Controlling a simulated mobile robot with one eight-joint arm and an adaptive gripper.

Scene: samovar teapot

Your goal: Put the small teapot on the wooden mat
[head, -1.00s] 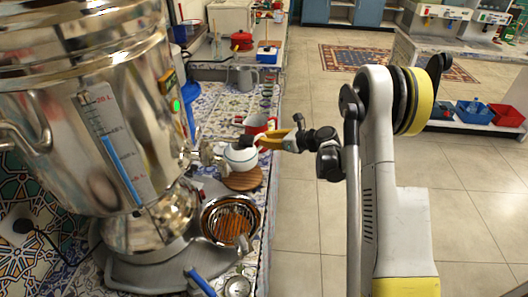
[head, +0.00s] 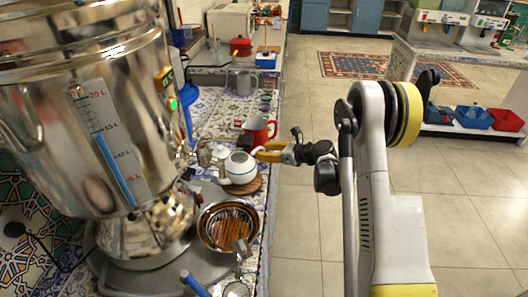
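The small teapot (head: 240,169) is white with a dark band and looks slightly tilted. It is in front of the wooden mat (head: 257,185), a round brown disc whose right and lower edge shows. The teapot overlaps the mat in the picture; I cannot tell if they touch. My gripper (head: 264,151), with yellow fingers, reaches in from the right at the teapot's upper right side. It appears shut on the teapot there; the fingertips and the exact contact are partly hidden.
A large shiny samovar (head: 90,120) fills the left, its tap close to the teapot. A drip bowl with a strainer (head: 230,225) stands in front of the mat. Open floor lies right.

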